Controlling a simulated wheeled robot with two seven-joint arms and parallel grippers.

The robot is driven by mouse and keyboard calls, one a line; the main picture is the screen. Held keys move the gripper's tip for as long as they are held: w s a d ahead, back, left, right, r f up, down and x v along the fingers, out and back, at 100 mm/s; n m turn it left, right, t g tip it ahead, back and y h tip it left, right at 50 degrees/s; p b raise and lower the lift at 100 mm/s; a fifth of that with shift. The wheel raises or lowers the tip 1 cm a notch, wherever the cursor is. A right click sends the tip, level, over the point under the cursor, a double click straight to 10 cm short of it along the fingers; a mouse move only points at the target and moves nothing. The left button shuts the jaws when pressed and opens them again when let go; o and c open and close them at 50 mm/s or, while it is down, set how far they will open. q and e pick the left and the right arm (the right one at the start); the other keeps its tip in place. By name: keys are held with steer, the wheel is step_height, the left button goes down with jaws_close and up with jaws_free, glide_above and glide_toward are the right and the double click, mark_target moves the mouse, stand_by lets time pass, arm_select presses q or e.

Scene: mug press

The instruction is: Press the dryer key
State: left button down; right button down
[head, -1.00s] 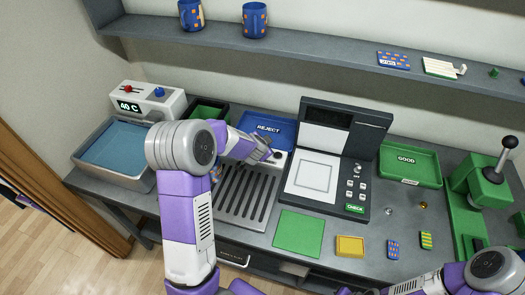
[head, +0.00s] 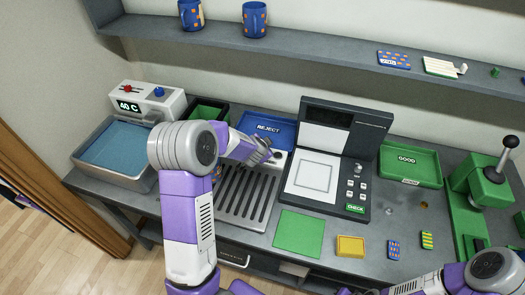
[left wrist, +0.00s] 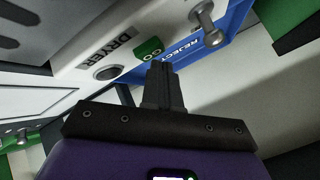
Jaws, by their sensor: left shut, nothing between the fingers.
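The dryer (head: 278,163) is a pale panel behind a slotted grey drip grid. In the left wrist view its DRYER label (left wrist: 104,49) sits beside a round dark button (left wrist: 107,73) and a green GO key (left wrist: 148,48). My left gripper (head: 270,157) is over the dryer panel in the head view. In the left wrist view its fingers (left wrist: 160,68) are shut and empty, their tips just by the GO key; I cannot tell whether they touch it. My right arm is at the bottom right of the head view; its hand is mostly cut off by the lower edge.
The blue REJECT tray (head: 285,128) lies right behind the dryer. A check station (head: 328,205) stands to its right, and a water basin (head: 90,171) to the left. A green mat (head: 298,234) and yellow block (head: 350,246) lie at the front.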

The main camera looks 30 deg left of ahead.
arm_select(q)
steer(key=shift+f, duration=0.45)
stand_by(0.6)
steer(key=shift+r+p, duration=0.8)
steer(key=shift+r, duration=0.15)
step_height(320, 180, up, 5)
steer(key=p, duration=0.5)
steer(key=shift+p, duration=0.3)
